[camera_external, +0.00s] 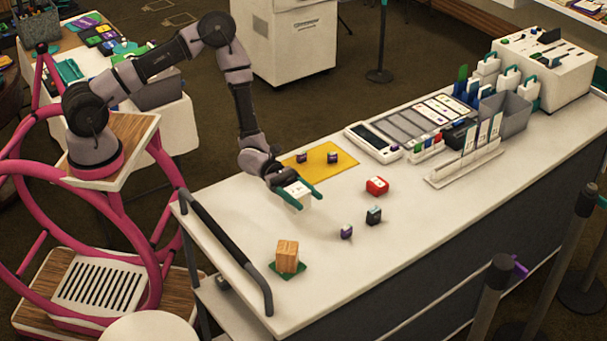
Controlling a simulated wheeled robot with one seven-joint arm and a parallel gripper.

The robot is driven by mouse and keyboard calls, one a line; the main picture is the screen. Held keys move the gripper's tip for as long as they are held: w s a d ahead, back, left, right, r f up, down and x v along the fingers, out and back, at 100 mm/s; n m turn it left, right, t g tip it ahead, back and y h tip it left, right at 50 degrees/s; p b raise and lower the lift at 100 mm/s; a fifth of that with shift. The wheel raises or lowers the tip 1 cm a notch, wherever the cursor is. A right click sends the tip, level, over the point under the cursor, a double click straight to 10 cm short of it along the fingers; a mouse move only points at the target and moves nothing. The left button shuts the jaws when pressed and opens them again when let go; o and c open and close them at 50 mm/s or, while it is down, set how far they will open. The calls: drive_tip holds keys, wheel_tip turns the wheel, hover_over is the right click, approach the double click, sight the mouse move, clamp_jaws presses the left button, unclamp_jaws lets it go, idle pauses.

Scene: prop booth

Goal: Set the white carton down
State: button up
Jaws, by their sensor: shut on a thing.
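My gripper (298,197) has teal fingers and is above the white counter, left of its middle. It is shut on the white carton (297,189), a small pale block with faint marks on its face. The carton seems to be just above the counter or touching it; I cannot tell which. The white counter (320,275) has bare surface below and around the carton.
A yellow mat (343,168) with small purple blocks lies behind my gripper. A red box (377,186), a dark box (374,216) and a purple block (346,232) stand to the right. A wooden block (287,256) stands on a green mat in front. Trays and card holders fill the far right.

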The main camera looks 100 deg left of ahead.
drive_tip(key=w+a+n+t+y, duration=0.3)
drive_tip(key=w+a+n+y, duration=0.15)
drive_tip(key=w+a, duration=0.55)
drive_tip(key=shift+m+y, duration=0.25)
drive_tip(key=shift+y, duration=0.1)
drive_tip(key=f, duration=0.4)
drive_tip(key=shift+w+a+f, duration=0.15)
drive_tip(key=shift+a+f, duration=0.15)
drive_tip(key=shift+f, duration=2.1)
drive_tip(key=shift+f, duration=0.15)
drive_tip(key=o, duration=1.5)
drive_tip(key=shift+c, duration=0.2)
